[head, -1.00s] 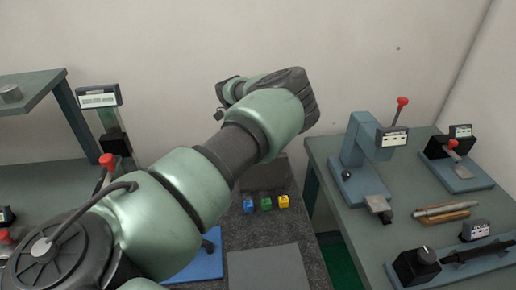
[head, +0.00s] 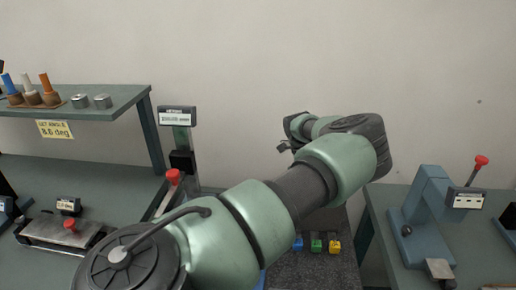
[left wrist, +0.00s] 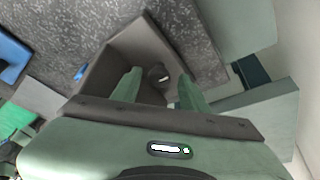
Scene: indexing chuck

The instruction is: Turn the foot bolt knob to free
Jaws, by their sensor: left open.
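My left arm crosses the head view from the lower left, and its wrist bends back near the wall. I cannot tell whether this is the foot bolt knob. No knob in the head view is marked as the foot bolt. My right gripper is not in view.
A blue press (head: 425,215) with a red-topped lever stands on the right bench. Small blue, green and yellow blocks (head: 316,245) lie on the speckled middle surface. A shelf (head: 125,100) with coloured pegs is at left, above a bench with a red-knobbed fixture (head: 70,225).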

